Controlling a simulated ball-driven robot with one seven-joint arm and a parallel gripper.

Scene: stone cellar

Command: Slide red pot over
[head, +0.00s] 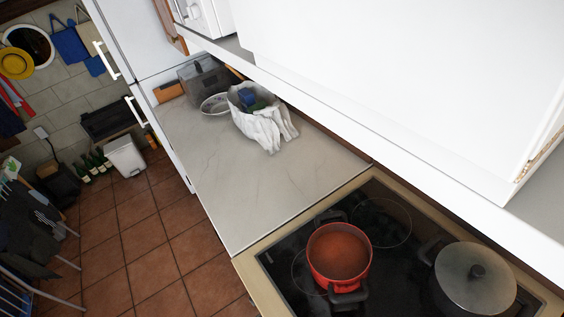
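The red pot (339,253) stands upright on the black cooktop (394,268), in the lower middle of the head view. It has no lid, and its inside looks orange-brown. Its two dark handles show, one at the upper left of the rim and one at the bottom right. It sits over the left part of the hob, next to a marked ring. My gripper is not in this view.
A lidded pot (474,279) stands to the right on the cooktop. The pale worktop (255,185) left of the hob is mostly clear; a white bag (262,122), a round dish (215,104) and a dark box (203,78) stand at its far end. White cabinets (400,70) overhang.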

